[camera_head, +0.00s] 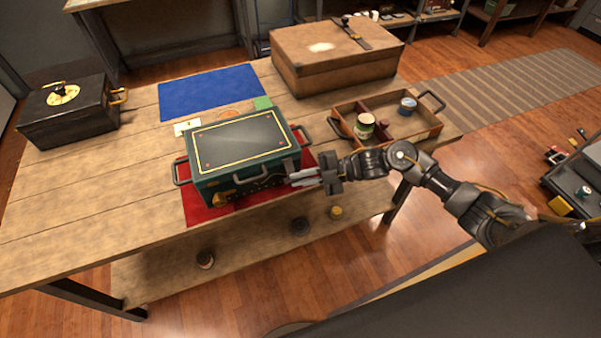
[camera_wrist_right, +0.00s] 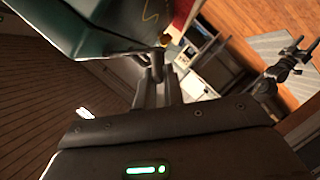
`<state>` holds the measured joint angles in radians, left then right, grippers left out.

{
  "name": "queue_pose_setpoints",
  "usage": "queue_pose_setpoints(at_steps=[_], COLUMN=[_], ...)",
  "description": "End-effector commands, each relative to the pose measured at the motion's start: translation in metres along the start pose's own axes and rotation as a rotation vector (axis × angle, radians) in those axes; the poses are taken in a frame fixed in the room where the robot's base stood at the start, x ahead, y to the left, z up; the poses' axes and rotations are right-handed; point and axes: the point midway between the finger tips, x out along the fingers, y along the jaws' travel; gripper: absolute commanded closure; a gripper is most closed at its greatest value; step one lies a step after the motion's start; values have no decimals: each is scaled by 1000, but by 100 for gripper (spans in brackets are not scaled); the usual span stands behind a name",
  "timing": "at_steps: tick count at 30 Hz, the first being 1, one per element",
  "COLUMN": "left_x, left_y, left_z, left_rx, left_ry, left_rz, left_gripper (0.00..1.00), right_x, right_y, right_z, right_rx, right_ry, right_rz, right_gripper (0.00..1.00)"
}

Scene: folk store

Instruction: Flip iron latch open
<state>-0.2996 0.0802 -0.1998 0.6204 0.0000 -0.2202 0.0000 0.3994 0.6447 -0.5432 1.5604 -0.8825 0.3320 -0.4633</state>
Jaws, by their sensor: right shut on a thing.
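A dark green box (camera_head: 225,187) with a dark, gold-lined lid (camera_head: 240,142) stands on a red mat (camera_head: 207,215), lid down. My right gripper (camera_head: 300,178) is at the box's front right corner. In the right wrist view, its fingers (camera_wrist_right: 158,92) are shut on a dark iron latch piece (camera_wrist_right: 157,66) that sticks out from the teal box side (camera_wrist_right: 85,30). The fingers hide part of the latch, so its exact angle is hard to tell. A dark arm end with prongs (camera_wrist_right: 300,48) shows small at the right of the wrist view, likely my left gripper. The head view does not show it.
A wooden tray (camera_head: 400,136) with two cans stands right of the box. A brown case (camera_head: 335,65) and a blue mat (camera_head: 210,92) lie behind. A black box (camera_head: 68,115) is at the left. Bare tabletop (camera_head: 90,200) lies left of the red mat.

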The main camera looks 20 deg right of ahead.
Motion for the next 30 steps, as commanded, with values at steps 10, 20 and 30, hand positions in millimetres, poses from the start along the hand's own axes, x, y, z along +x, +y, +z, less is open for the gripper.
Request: queue_pose_setpoints(at_steps=[10,20,30], left_x=[-29,-38,-41], left_y=[0,0,0], left_z=[-3,-3,-4], left_rx=[0,0,0], left_ry=[0,0,0], left_rz=[1,1,1], left_gripper=[46,46,46], right_x=[-6,-8,-8], right_y=[21,33,39], right_z=[-14,-19,-20], right_rx=[293,512,620], right_ry=[-2,-3,-3], right_rz=[-123,-213,-256], right_gripper=[100,100,100])
